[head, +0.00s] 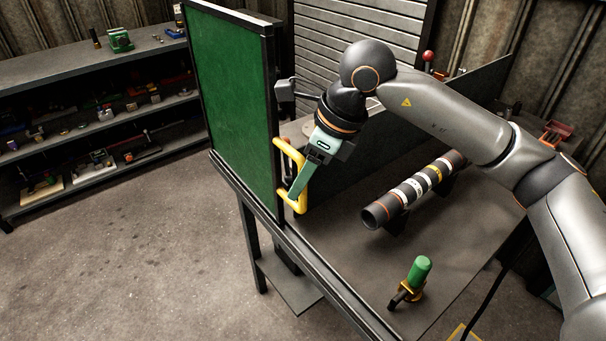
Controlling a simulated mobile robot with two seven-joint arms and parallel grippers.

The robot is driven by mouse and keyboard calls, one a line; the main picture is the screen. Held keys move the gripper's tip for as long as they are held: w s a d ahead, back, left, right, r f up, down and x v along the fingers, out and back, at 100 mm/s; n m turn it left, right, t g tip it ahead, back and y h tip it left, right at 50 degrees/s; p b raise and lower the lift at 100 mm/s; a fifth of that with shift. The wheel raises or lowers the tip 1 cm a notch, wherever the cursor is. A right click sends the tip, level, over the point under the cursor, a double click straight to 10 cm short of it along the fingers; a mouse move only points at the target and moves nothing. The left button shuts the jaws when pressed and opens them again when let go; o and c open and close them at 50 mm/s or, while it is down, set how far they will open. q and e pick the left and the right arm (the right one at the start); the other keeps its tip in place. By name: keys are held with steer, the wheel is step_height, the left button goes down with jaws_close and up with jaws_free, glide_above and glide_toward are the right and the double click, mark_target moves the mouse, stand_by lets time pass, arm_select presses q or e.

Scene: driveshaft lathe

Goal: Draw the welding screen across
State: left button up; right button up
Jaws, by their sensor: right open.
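The welding screen (233,100) is a green panel in a dark frame, standing upright on the bench's left edge in the head view. A yellow handle (298,205) is fixed to the near upright of its frame. My right gripper (296,192) is at the handle, with its open fingers pointing down and left across the handle's upright bar. One finger shows in front of the bar; the other is partly hidden, and I cannot tell whether they touch it. My left gripper is not in view.
The bench (345,262) carries a dark driveshaft (415,190) with light bands on supports. A tool with a green cylinder (419,270) stands near the front. A rail (335,292) runs along the bench's left edge. Dark shelves (90,75) with tools stand at the left; the floor between is clear.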

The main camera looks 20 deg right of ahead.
jaws_close()
stand_by(1.4)
